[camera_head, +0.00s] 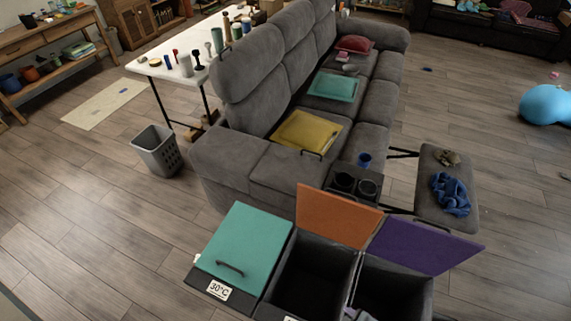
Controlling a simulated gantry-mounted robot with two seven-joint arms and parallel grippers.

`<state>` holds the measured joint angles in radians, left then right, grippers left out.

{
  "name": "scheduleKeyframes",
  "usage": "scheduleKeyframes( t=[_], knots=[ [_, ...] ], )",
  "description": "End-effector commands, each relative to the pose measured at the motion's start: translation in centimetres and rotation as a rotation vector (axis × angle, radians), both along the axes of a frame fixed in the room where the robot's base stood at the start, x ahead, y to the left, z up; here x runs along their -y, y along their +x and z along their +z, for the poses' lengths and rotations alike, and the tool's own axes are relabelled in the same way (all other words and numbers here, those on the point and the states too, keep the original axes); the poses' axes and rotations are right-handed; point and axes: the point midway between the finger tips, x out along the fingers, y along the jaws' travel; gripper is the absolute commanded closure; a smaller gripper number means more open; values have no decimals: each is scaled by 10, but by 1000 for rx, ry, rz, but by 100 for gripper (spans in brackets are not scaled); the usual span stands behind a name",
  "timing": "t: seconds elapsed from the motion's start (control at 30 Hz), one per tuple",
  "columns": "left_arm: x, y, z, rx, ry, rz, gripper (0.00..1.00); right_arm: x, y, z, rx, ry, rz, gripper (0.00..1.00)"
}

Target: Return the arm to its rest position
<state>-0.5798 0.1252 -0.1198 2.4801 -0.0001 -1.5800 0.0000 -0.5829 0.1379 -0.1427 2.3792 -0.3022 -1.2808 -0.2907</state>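Neither of my arms nor either gripper shows in the head view. Three bins stand at the bottom of the view. The left bin has a closed teal lid (240,245) with a dark handle and a "30°C" label. The middle bin's orange lid (338,216) and the right bin's purple lid (424,246) are raised. The middle bin (305,275) looks dark inside; a little greyish cloth shows in the right bin.
A grey sofa (225,155) holds a yellow tray (308,132), a teal tray (334,87) and a red cushion (354,44). A blue cloth (450,195) lies on the extended footrest. A grey basket (158,151) stands left. Wooden floor (80,210) is clear at lower left.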

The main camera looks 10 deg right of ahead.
Motion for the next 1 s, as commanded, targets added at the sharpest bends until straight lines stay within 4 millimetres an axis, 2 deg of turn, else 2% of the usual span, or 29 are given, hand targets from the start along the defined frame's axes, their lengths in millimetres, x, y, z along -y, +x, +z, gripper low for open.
scheduleKeyframes(
  t=[0.03, 0.1, 0.17, 0.2, 0.23, 0.27, 0.3, 0.47, 0.57, 0.8, 1.0],
  knots=[
    [1, 0, 0, 0, -2, 1, 48, 15, 1, 14, -23, 29, -145, 48],
    [2, 0, 0, 0, -7, 4, 48, 35, -3, 27, -71, 66, -336, 48],
    [2, 0, 0, 0, -8, 6, 48, 47, -14, 32, -138, 101, -497, 48],
    [2, 0, 0, 0, -9, 6, 48, 52, -24, 27, -204, 115, -597, 48],
    [2, 0, 4, 0, -9, 6, 48, 52, -26, 30, -216, 124, -630, 48],
    [2, 0, 21, -5, -10, 7, 48, 51, -25, 49, -208, 121, -616, 48],
    [3, -1, 30, -11, -10, 8, 48, 51, -25, 60, -207, 120, -612, 48],
    [3, 0, 76, 1, -12, 8, 48, 51, -24, 101, -205, 119, -608, 48],
    [3, 0, 108, 1, -11, 6, 48, 51, -24, 132, -205, 118, -606, 48],
    [1, 0, 193, 2, -3, 2, 48, 51, -24, 218, -205, 117, -605, 48],
    [0, 0, 258, 1, 3, -2, 48, 51, -24, 283, -205, 117, -604, 48]
  ],
)
